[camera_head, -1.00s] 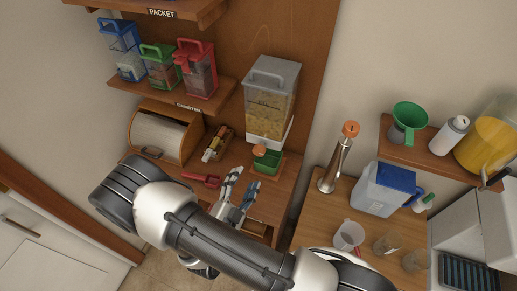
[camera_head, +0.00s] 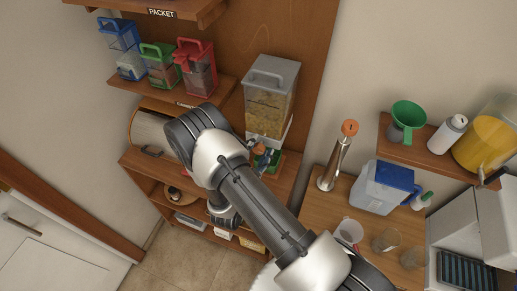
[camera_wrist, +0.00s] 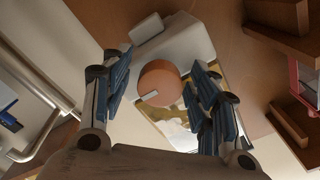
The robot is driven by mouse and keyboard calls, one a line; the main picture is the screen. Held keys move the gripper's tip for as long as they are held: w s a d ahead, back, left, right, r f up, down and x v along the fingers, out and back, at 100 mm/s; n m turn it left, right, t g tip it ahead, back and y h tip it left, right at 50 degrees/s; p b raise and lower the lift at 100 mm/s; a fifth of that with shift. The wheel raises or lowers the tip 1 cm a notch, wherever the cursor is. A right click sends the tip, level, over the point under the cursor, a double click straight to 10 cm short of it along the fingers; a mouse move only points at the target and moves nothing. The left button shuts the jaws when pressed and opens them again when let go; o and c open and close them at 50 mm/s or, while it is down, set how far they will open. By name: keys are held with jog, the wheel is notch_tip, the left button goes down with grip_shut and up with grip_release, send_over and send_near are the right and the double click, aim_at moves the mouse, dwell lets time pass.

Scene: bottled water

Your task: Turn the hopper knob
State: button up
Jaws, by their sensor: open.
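The hopper (camera_head: 270,98) is a clear container of yellowish grain with a grey lid, standing against the wooden back panel. Its round orange-brown knob (camera_wrist: 160,82) shows in the wrist view, with a small pale tab at its lower left. My gripper (camera_wrist: 157,88) is open, with one blue-padded finger on each side of the knob. I cannot tell if the fingers touch it. In the head view my gripper (camera_head: 263,155) is at the hopper's base, and my arm hides part of it. A green container (camera_head: 276,163) sits below the hopper, mostly covered.
Blue, green and red canisters (camera_head: 197,70) stand on a shelf at the left. A bread box (camera_head: 146,132) is partly behind my arm. To the right are a tall steel bottle with an orange top (camera_head: 338,158) and a blue-lidded jug (camera_head: 382,186).

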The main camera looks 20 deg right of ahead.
jog(key=shift+c, duration=0.4)
jog(key=c, duration=1)
jog(key=shift+m, duration=0.4)
jog(key=m+b, duration=0.2)
jog(key=m, duration=0.1)
jog(key=shift+f+m, duration=0.1)
jog(key=shift+m, duration=0.3)
jog(key=m+b, duration=0.1)
jog(key=m, duration=0.3)
jog(key=shift+b, duration=0.35)
jog(key=m+b, duration=0.1)
jog(key=m, duration=0.4)
jog(key=shift+b, duration=0.4)
jog(key=m+b, duration=0.1)
jog(key=m, duration=0.3)
jog(key=shift+b, duration=0.35)
